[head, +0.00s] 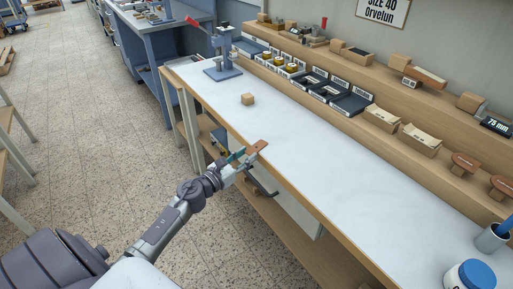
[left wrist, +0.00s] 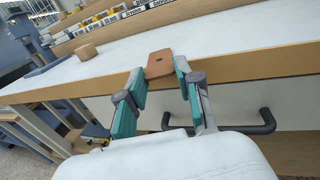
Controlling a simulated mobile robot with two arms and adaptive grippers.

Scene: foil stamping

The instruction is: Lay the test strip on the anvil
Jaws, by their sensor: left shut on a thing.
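The test strip, a brown leather-like piece (head: 257,146) with a small hole, is in my left gripper (head: 246,154) over the near edge of the white-topped bench. In the left wrist view the strip (left wrist: 160,62) sticks out beyond the teal-padded fingers of the left gripper (left wrist: 159,74), which is shut on it. A blue-grey press (head: 222,64) with a red-tipped lever stands at the bench's far end, well apart from the strip. Its anvil is too small to make out clearly. My right gripper is not in view.
A small wooden block (head: 247,99) sits on the white bench top (head: 310,150) between the gripper and the press. A shelf with dark trays (head: 350,103) runs along the back. The middle of the bench is clear.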

